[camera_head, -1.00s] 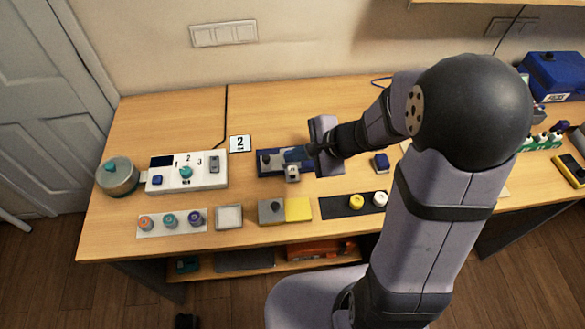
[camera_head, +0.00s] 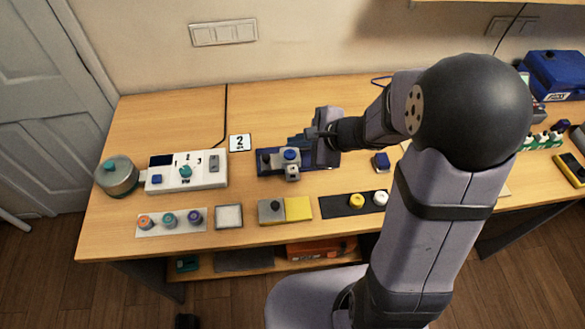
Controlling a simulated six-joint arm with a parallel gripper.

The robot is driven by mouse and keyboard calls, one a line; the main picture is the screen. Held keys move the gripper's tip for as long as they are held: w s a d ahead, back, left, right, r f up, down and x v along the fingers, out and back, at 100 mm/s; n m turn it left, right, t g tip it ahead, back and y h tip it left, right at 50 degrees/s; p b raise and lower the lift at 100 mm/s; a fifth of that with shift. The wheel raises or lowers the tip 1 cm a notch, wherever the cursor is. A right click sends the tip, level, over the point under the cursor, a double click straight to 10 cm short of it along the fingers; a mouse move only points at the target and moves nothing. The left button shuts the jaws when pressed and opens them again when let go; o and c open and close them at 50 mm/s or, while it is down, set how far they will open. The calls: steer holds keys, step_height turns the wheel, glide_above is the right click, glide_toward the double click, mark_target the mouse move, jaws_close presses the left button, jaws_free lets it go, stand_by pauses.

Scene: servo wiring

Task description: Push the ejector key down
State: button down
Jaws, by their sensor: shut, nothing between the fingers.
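A dark blue fixture (camera_head: 267,169) sits mid-table, with a small grey block (camera_head: 292,172) at its front edge and a round blue knob (camera_head: 291,155) just behind that block. A dark knob shows at its left end. I cannot tell for sure which part is the ejector key. My gripper (camera_head: 296,141) is shut and empty, its fingers pointing left just behind the blue knob in the picture. Its height above the fixture is hard to judge. The right part of the fixture is partly hidden by my arm.
A white control box (camera_head: 207,179) and a round pot (camera_head: 117,178) stand at left. In front are a mat with several knobs (camera_head: 153,230), a grey tray (camera_head: 229,217), a grey-yellow block (camera_head: 298,209) and a black strip (camera_head: 335,207). A "2" card (camera_head: 240,143) stands behind.

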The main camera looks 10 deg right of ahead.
steer(key=b, duration=0.6)
glide_above(292, 168)
steer(key=s+d, duration=0.1)
step_height(292, 168, down, 7)
steer(key=shift+s+r, duration=0.1)
steer(key=shift+r, duration=0.05)
steer(key=shift+f+b, duration=0.65)
steer(key=shift+f, duration=0.15)
steer(key=shift+f+b, duration=1.7)
steer(key=shift+b, duration=0.2)
stand_by(2.3)
steer(key=shift+r, duration=0.15)
steer(key=shift+r+p, duration=1.25)
steer(key=shift+r, duration=0.3)
steer(key=shift+r, duration=0.1)
